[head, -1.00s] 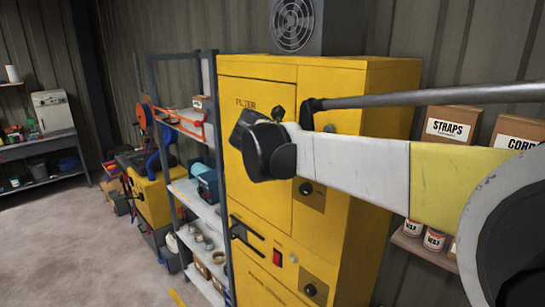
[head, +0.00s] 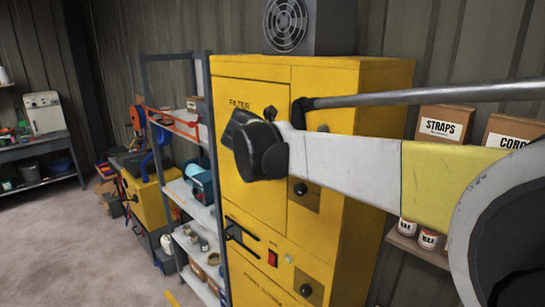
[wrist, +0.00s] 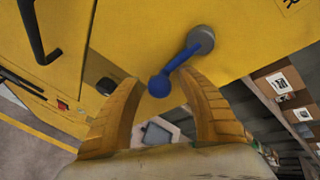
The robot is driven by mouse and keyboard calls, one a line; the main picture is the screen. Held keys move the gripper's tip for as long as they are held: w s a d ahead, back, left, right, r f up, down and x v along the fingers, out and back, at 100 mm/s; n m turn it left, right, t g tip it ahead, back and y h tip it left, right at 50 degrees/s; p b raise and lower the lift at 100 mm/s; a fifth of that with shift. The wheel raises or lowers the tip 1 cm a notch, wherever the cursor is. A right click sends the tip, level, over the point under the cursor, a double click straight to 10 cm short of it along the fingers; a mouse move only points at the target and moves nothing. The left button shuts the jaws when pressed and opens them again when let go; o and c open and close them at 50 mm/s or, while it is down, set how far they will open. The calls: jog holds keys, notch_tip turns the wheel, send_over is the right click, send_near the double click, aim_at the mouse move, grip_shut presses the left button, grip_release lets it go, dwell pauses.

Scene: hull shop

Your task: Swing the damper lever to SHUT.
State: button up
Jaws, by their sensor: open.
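In the wrist view, a blue lever with a round knob (wrist: 159,86) runs from a grey hub (wrist: 200,40) on the yellow cabinet face (wrist: 150,30). It slants down and left from the hub to the knob. My gripper (wrist: 158,80) is open, its two tan fingers spread on either side of the knob. I cannot tell whether either finger touches it. Lettering by the top right edge is cut off, and no SHUT mark can be read. In the head view, the lever and my gripper do not show.
The yellow cabinet (head: 250,190) carries a fan box (head: 315,25), a black handle (head: 240,232) and a red switch (head: 272,258). A shelf rack (head: 190,190) stands left of it. Boxes (head: 443,125) sit on shelves at right. Floor (head: 70,235) is clear at lower left.

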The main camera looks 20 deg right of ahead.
jog(key=v, duration=1.1)
jog(key=shift+s+a, duration=0.25)
jog(key=shift+r, duration=0.15)
jog(key=s+a+f+m+t+y+b, duration=0.1)
jog(key=s+a+f+m+y+b, duration=0.2)
jog(key=f+m+b, duration=0.7)
jog(key=s+a+f+m+t+y+b, duration=0.1)
jog(key=s+a+f+m+y+b, duration=0.3)
jog(key=f, duration=2.7)
jog(key=s+a+f+m+t+y+b, duration=0.1)
jog(key=s+a+f+m+y+b, duration=0.2)
jog(key=s+f+m+b, duration=0.7)
notch_tip(320, 180, down, 10)
jog(key=m+y+b, duration=0.1)
jog(key=m+b, duration=0.6)
jog(key=b, duration=0.5)
jog(key=shift+s+a+f+m+y+b, duration=0.2)
jog(key=shift+s+a+m+y+b, duration=0.1)
jog(key=shift+a+m+y, duration=0.1)
